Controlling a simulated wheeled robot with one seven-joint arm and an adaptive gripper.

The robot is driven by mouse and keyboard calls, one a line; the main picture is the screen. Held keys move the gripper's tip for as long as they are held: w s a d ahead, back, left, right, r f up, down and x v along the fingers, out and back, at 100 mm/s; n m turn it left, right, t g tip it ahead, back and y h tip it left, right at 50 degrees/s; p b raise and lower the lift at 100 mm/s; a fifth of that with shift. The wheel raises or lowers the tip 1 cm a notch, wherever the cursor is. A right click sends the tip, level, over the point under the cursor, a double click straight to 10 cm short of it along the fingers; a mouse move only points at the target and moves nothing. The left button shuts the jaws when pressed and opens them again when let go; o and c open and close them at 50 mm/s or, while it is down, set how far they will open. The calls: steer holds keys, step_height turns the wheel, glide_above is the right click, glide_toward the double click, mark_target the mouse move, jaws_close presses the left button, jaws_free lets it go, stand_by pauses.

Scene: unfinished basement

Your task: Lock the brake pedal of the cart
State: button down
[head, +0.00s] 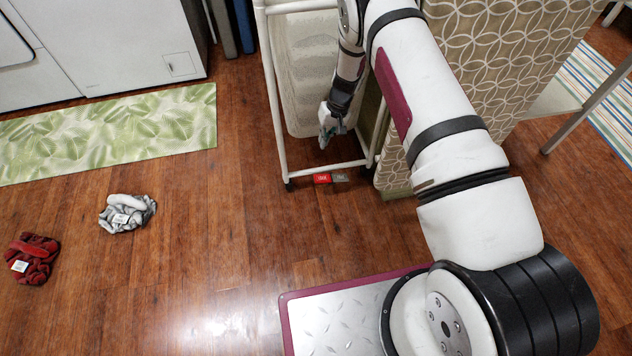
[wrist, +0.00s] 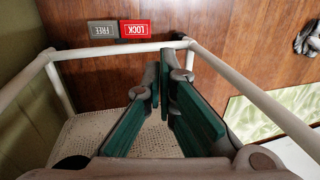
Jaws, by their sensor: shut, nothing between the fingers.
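The cart has a white tube frame (head: 272,100) and a pale basket inside it; its lower rail (wrist: 110,51) crosses the wrist view. The brake pedal shows as a red LOCK half (head: 322,178) and a grey FREE half (head: 340,177), low at the cart's near side just outside this rail. In the wrist view the red half (wrist: 135,29) and grey half (wrist: 103,30) lie beyond the rail, upside down. My gripper (head: 324,143) points down within the cart frame's outline, apart from the pedal. Its green-padded fingers (wrist: 164,68) are shut and empty.
A patterned tan panel (head: 490,50) stands close on the cart's right. A grey cloth (head: 127,213) and a red cloth (head: 32,258) lie on the wood floor. A green leaf rug (head: 110,132) lies by the white appliance (head: 110,45). Floor in front of the pedal is clear.

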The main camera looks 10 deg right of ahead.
steer(key=b, duration=0.1)
glide_above(316, 181)
steer(key=d, duration=0.3)
steer(key=d+x, duration=0.1)
steer(key=x, duration=0.5)
steer(key=shift+d+f, duration=0.2)
steer(key=shift+s, duration=0.1)
steer(key=b+x, duration=0.6)
steer(key=x, duration=0.8)
steer(key=shift+s, duration=0.1)
